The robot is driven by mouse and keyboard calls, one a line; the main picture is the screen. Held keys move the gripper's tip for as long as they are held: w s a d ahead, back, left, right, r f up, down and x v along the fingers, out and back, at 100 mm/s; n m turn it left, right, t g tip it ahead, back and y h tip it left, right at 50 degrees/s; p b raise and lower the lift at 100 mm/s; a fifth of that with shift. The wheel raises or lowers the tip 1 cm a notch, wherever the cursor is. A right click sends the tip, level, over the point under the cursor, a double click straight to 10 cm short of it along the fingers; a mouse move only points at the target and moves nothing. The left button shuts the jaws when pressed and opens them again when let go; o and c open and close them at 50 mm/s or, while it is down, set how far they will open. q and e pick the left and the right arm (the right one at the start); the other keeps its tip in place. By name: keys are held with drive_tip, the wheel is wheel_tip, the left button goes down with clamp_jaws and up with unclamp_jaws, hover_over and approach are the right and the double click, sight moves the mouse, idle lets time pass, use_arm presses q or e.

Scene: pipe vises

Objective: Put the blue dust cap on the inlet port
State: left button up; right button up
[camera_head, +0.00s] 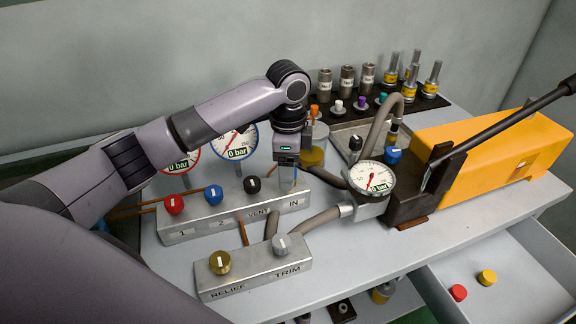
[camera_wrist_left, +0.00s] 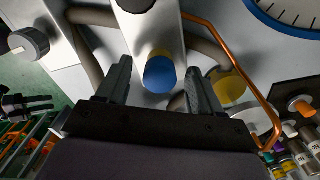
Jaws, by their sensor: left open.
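The blue dust cap (camera_wrist_left: 160,75) shows in the left wrist view at the IN end of the valve manifold (camera_wrist_left: 156,30), in front of a brass-coloured fitting (camera_wrist_left: 157,55). It appears to be on the inlet port; its exact seating cannot be told. My left gripper (camera_head: 287,184) points down at the manifold's IN end. Its fingers are open, one on each side of the cap, with visible gaps. In the head view the gripper largely hides the cap and port. My right gripper is not in view.
The manifold (camera_head: 228,220) carries red, blue and black knobs. A gauge (camera_head: 371,180) and hose stand close on the right, before the orange pump (camera_head: 490,145). A relief/trim block (camera_head: 255,270) lies in front. The open drawer (camera_head: 520,300) holds red (camera_head: 458,292) and yellow (camera_head: 487,277) caps.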

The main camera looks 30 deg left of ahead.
use_arm(q)
wheel_tip(320, 180, up, 7)
drive_tip(key=shift+r, duration=0.1)
idle(0.3)
idle(0.4)
